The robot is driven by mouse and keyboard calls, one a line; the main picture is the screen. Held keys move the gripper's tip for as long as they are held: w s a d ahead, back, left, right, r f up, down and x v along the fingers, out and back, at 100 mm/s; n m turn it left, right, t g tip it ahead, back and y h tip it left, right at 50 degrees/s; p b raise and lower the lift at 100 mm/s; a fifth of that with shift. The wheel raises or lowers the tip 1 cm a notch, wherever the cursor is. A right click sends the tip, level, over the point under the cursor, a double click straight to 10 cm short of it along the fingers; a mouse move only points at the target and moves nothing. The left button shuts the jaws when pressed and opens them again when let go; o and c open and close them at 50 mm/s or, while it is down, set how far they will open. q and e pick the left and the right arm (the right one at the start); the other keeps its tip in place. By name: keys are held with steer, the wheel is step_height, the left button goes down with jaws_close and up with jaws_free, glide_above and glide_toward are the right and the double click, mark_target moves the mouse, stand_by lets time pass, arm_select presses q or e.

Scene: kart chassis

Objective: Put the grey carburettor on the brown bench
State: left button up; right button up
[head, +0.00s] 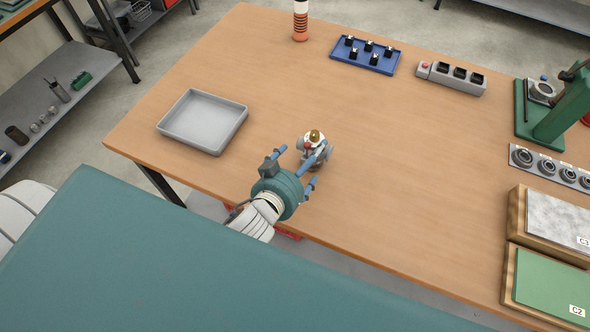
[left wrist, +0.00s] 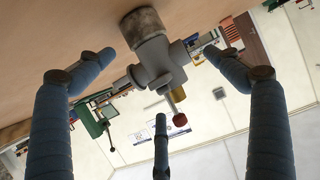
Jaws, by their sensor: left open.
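The grey carburettor (head: 313,148) is near the front edge of the brown bench (head: 400,200), with a brass-coloured top and a small red part. It looks upright on the bench top. My left gripper (head: 300,166), with blue fingers, is open right beside it on its front side. In the left wrist view the carburettor (left wrist: 160,65) shows between the spread fingers (left wrist: 158,95), with gaps on both sides; the picture is upside down. The fingers are not closed on it. My right gripper is not in view.
A grey tray (head: 203,121) lies left of the carburettor. At the back are a striped cylinder (head: 300,20), a blue tray (head: 365,54) and a grey block (head: 452,77). A green press (head: 545,115) and panels (head: 550,285) stand at right. The bench middle is clear.

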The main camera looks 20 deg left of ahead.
arm_select(q)
steer(key=b+v, duration=0.1)
steer(key=v, duration=0.8)
